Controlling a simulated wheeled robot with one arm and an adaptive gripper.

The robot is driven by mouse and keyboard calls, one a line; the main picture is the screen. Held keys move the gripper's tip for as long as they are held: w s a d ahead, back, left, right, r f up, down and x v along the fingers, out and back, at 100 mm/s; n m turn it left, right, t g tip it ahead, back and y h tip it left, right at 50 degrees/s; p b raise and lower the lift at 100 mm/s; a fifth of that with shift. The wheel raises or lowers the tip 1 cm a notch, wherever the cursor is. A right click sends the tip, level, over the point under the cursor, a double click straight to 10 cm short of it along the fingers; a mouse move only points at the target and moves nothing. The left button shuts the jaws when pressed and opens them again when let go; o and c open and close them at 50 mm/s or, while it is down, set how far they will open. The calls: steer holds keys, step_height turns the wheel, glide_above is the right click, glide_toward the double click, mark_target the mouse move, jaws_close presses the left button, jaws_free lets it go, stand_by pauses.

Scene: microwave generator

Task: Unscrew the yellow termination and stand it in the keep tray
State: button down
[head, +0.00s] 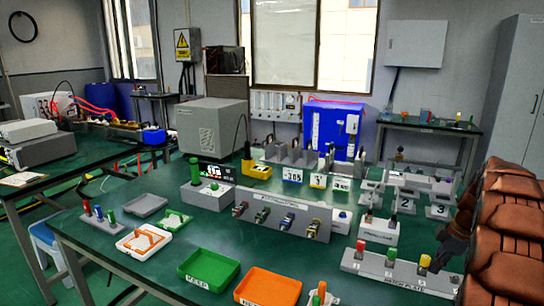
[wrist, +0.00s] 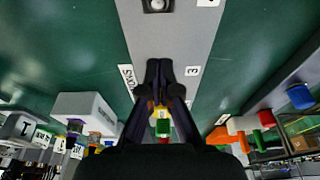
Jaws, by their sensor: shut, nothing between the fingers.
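A yellow-topped termination (head: 424,262) stands at the right end of a grey strip (head: 400,275), beside a green one (head: 391,257) and a red one (head: 360,247). My gripper (head: 437,264) is just right of the yellow termination, its fingers dark and pointing down. In the wrist view my gripper (wrist: 160,64) is shut and empty, its tips over the grey strip (wrist: 165,35). The green tray (head: 208,270) marked KEEP lies at the front left and looks empty.
An orange tray (head: 268,288) lies right of the KEEP tray. Behind the strip stand a grey connector panel (head: 282,215) and a small white box (head: 378,230). Open green tabletop lies between panel and trays.

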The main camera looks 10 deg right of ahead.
steer(key=shift+w+d+b, duration=0.15)
steer(key=shift+w+b, duration=0.35)
steer(key=shift+b, duration=0.45)
stand_by(0.5)
steer(key=shift+s+d, duration=0.1)
steer(key=shift+d, duration=0.25)
steer(key=v, duration=0.4)
steer(key=a+v, duration=0.1)
steer(key=shift+w+r+p, duration=0.3)
steer(key=shift+r, duration=0.25)
